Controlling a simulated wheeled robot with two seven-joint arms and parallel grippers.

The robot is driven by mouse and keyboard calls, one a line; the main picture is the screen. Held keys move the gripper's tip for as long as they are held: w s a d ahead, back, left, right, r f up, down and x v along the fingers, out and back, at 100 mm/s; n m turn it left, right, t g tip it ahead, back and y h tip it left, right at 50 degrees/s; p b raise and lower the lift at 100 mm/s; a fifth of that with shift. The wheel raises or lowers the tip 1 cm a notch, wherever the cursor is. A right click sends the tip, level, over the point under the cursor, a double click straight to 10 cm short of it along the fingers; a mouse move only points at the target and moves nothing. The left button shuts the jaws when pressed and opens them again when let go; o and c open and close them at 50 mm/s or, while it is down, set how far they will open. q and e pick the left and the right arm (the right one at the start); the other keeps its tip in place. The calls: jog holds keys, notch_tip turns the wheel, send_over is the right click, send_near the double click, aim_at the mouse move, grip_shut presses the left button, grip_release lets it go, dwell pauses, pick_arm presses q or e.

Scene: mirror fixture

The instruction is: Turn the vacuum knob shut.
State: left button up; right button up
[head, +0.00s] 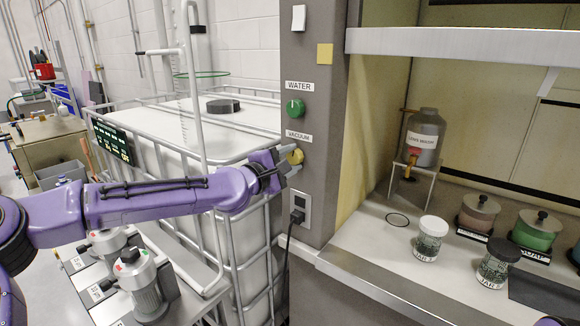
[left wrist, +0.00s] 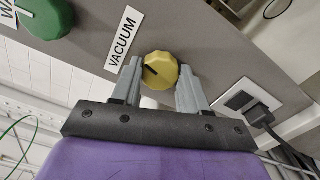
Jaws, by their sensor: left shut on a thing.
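The yellow vacuum knob (head: 295,157) is on the grey post, under the VACUUM label (head: 298,136). My left gripper (head: 285,163) reaches it from the left, with its fingers at the knob. In the left wrist view the knob (left wrist: 160,71) sits between the two grey fingers (left wrist: 160,86), and a dark mark on its face points to the upper left of that picture. The gripper is shut on the knob. The fingers hide part of the knob's sides. My right gripper is not clearly in view.
The green water knob (head: 295,108) is just above on the same post. A socket with a black plug (head: 298,213) is below. A caged white tank (head: 200,135) stands behind my left arm. Jars (head: 431,236) stand on the bench at right.

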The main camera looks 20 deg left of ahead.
pick_arm(q)
jog(key=shift+n+b, duration=0.6)
jog(key=shift+n, duration=0.7)
jog(key=o, duration=1.1)
jog(key=shift+c, duration=0.2)
jog(key=v, duration=1)
jog(key=shift+s+b, duration=0.25)
jog(key=shift+b, duration=0.2)
jog(key=shift+a, duration=0.15)
